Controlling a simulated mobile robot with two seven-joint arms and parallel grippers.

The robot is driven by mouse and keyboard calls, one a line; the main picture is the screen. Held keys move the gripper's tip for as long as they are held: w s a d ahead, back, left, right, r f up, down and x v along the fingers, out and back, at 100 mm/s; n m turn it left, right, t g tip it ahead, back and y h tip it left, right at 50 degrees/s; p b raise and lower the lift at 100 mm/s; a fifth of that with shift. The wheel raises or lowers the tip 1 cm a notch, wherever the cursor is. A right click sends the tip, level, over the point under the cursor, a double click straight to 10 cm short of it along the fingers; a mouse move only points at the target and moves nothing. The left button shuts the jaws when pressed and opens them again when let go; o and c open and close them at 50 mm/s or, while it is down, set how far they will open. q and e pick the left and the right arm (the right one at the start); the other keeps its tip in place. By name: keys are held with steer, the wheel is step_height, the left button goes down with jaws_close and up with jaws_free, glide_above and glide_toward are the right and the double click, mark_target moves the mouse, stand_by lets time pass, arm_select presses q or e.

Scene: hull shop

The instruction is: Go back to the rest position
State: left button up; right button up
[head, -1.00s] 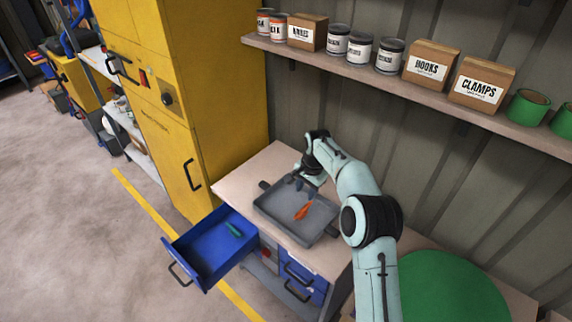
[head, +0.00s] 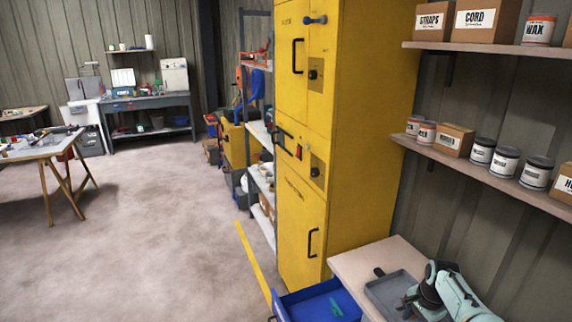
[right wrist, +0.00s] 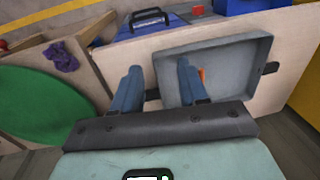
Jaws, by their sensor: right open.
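My left gripper is not in view.
A blue drawer (head: 300,311) stands open beside the bench with a green object (head: 336,307) inside. A yellow cabinet (head: 350,130) stands behind the bench. Loaded shelves (head: 480,174) line the wall. A green round surface (right wrist: 40,115) and a purple cloth (right wrist: 60,57) lie at the left.

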steer(key=s+a+f+n+y, duration=0.15)
steer(key=s+a+f, duration=0.25)
steer(key=f, duration=0.4)
steer(key=s+a+f+n, duration=0.2)
steer(key=s+a+f, duration=0.2)
steer(key=f, duration=0.4)
steer(key=s+a+f+n+y, duration=0.1)
steer(key=s+a+f+n, duration=0.1)
steer(key=s+a+f, duration=0.45)
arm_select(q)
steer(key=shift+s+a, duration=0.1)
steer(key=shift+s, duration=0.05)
arm_select(e)
steer(key=s+a+f+n, duration=0.1)
steer(key=s+a+f, duration=0.1)
steer(key=s, duration=0.5)
steer(key=s+a+f+n+g, duration=0.1)
steer(key=s+a+f, duration=0.1)
steer(key=s+a, duration=0.2)
steer(key=s+a+f+n, duration=0.2)
steer(key=s+a, duration=0.1)
steer(key=s, duration=0.8)
steer(key=shift+f+g+y, duration=0.3)
steer(key=shift+f+y, duration=0.05)
